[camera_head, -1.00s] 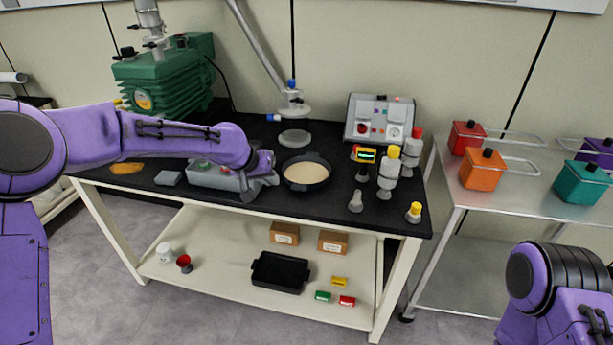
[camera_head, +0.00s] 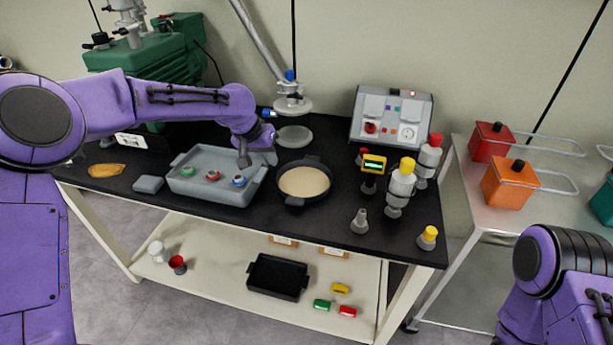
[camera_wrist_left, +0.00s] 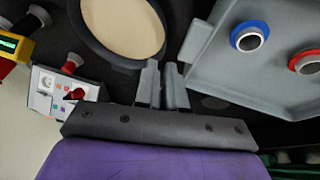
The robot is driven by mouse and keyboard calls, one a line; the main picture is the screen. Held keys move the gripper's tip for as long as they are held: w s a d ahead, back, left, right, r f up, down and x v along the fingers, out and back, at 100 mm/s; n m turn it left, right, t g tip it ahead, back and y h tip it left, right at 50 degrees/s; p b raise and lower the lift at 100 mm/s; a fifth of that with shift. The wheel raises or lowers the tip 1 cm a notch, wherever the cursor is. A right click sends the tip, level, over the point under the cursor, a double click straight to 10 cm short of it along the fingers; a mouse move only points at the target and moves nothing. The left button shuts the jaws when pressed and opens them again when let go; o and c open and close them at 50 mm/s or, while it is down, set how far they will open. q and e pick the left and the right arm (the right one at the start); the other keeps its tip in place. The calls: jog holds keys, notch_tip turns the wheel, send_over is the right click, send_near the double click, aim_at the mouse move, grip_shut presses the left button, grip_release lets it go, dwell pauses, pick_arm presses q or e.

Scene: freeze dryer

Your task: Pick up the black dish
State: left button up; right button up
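The round black dish (camera_head: 295,202) with beige contents stands on the black bench top, right of the grey tray. It also shows in the left wrist view (camera_wrist_left: 78,38), cut off by the top edge. My left gripper (camera_head: 244,158) points down above the bench, left of and behind the dish, near the grey tray's right end. In the left wrist view its two fingers (camera_wrist_left: 164,82) are close together, with nothing visible between them, and apart from the dish. My right arm shows at the lower right, but its gripper is out of view.
The grey tray (camera_head: 178,186) holds small coloured-ring items. Right of the dish stand a grey nozzle piece (camera_head: 360,221), a yellow-capped valve (camera_head: 402,180) and a control box (camera_head: 391,115). A round plate (camera_head: 294,136) lies behind the dish. A black rectangular tray (camera_head: 277,278) rests on the lower shelf.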

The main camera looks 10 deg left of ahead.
pick_arm(q)
jog(key=x, duration=0.8)
jog(key=shift+w+f+p, duration=0.1)
jog(key=shift+w+p, duration=0.1)
jog(key=shift+p, duration=0.15)
grip_shut()
